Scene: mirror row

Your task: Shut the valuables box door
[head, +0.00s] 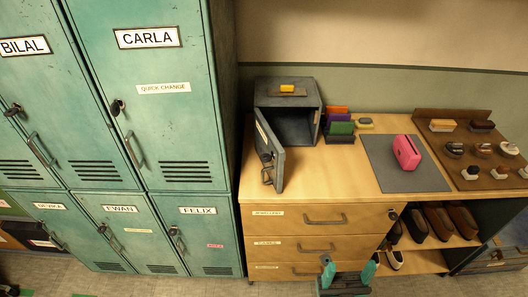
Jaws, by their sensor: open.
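The valuables box (308,97) is a dark grey box at the left back of the wooden counter. Its door (273,157) stands open, swung out toward the front from the box's left side. A dark handle or latch shows on the door's lower part. The inside of the box is dark, and what it holds cannot be made out. My gripper (348,268) is at the bottom of the head view, in front of the drawers, below and to the right of the door. Its two teal fingertips are apart with nothing between them.
A pink purse (407,152) lies on a grey mat (379,162). Coloured blocks (340,128) stand close right of the box. A brown rack (456,142) holds small items at right. Teal lockers (165,90) stand left. Counter between door and mat is clear.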

